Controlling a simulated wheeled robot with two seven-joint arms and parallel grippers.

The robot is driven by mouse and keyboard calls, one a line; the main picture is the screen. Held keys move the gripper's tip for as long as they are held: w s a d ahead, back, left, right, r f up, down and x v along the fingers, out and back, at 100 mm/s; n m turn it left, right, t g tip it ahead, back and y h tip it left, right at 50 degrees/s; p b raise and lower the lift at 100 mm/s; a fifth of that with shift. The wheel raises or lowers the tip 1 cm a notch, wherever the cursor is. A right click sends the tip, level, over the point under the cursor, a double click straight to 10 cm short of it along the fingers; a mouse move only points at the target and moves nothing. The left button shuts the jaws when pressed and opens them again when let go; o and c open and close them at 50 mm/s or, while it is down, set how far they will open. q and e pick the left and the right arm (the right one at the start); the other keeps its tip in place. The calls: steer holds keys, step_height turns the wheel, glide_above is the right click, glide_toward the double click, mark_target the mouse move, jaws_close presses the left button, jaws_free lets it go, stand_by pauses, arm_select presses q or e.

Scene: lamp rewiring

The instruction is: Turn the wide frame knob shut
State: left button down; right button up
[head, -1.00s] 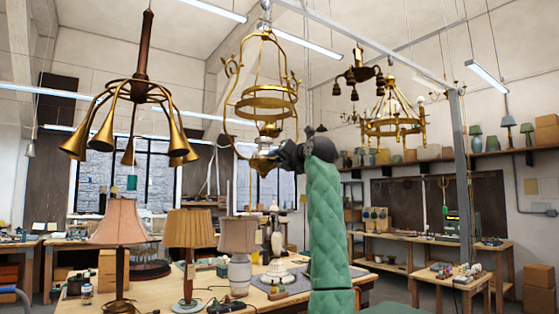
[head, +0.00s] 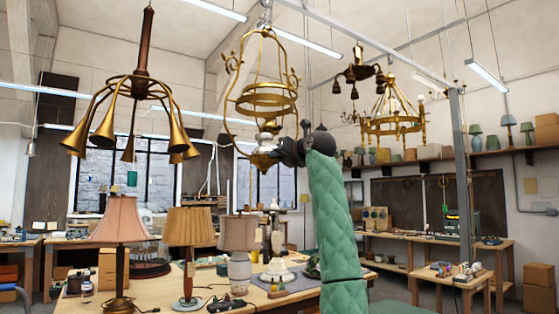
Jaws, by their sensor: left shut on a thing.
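The wide brass frame (head: 267,104) hangs in the upper middle of the head view, an open hoop with curled side arms and a ring inside. Its narrow brass lower end (head: 263,160) is beside the tip of my left gripper (head: 278,152). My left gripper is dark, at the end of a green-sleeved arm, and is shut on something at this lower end. The knob itself is too small and covered to make out. A small white piece (head: 268,139) shows just above the lower end. My right gripper is not in view.
A brown chandelier with brass horns (head: 140,90) hangs at the left. A small dark fixture (head: 357,75) and a brass ring chandelier (head: 392,124) hang at the right. Below are shaded lamps, including a pink one (head: 120,220), on a wooden bench (head: 175,290).

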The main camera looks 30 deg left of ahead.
arm_select(q)
steer(key=n+b, duration=0.2)
steer(key=n, duration=0.3)
steer(key=shift+f, duration=0.1)
steer(key=n+b, duration=0.1)
steer(key=n, duration=0.5)
steer(key=shift+s+b, duration=0.1)
steer(key=shift+b, duration=0.3)
steer(key=shift+n, duration=1.1)
steer(key=shift+n+b, duration=0.3)
steer(key=shift+n, duration=0.8)
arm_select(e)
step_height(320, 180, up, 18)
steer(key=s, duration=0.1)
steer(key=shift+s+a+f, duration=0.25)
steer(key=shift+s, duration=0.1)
arm_select(q)
steer(key=c, duration=1.3)
jaws_free()
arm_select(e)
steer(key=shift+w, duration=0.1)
arm_select(q)
steer(key=shift+o, duration=0.2)
